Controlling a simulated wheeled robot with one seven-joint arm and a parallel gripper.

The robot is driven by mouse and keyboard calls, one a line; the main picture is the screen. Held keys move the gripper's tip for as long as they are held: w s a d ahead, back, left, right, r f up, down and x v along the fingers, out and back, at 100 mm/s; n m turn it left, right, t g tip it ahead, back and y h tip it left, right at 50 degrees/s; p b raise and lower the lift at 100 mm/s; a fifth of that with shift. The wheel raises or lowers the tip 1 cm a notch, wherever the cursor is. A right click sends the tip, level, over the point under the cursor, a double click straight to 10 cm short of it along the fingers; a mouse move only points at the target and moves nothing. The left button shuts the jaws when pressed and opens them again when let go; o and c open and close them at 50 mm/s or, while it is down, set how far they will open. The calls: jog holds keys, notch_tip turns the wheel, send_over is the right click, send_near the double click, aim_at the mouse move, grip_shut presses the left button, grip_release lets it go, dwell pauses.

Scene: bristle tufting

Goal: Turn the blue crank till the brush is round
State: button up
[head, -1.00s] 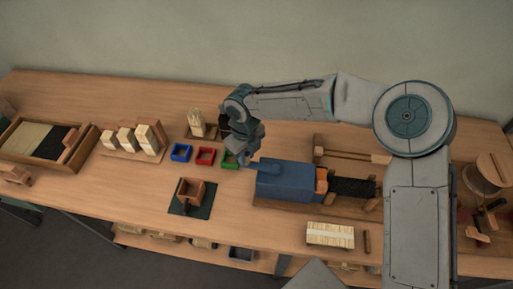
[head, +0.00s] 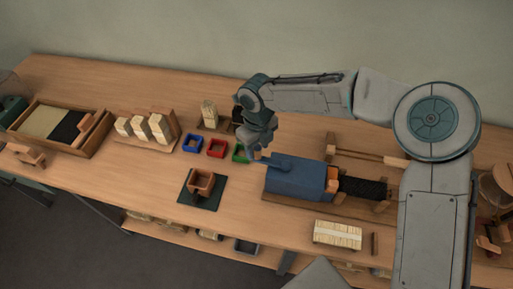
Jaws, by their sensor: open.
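The blue machine housing (head: 296,180) lies on a wooden base at the right middle of the bench. A dark, bristly black brush (head: 362,188) sticks out of its right end through a wooden collar (head: 332,180). The crank is at the housing's left end, close to my gripper, and I cannot make out its handle clearly. My gripper (head: 257,152) points down at the housing's upper left corner. It is open. I cannot tell whether its fingers touch or surround the crank. Whether the brush is evenly round is too small to tell.
Blue (head: 192,143), red (head: 217,148) and green (head: 239,152) small bins stand left of my gripper. A bundle of pale bristles (head: 209,112) is behind. A pale slatted block (head: 338,235) lies in front of the machine.

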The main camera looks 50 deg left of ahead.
notch_tip(320, 180, up, 13)
jog(key=b, duration=0.1)
jog(key=shift+f, duration=0.15)
dwell(1.3)
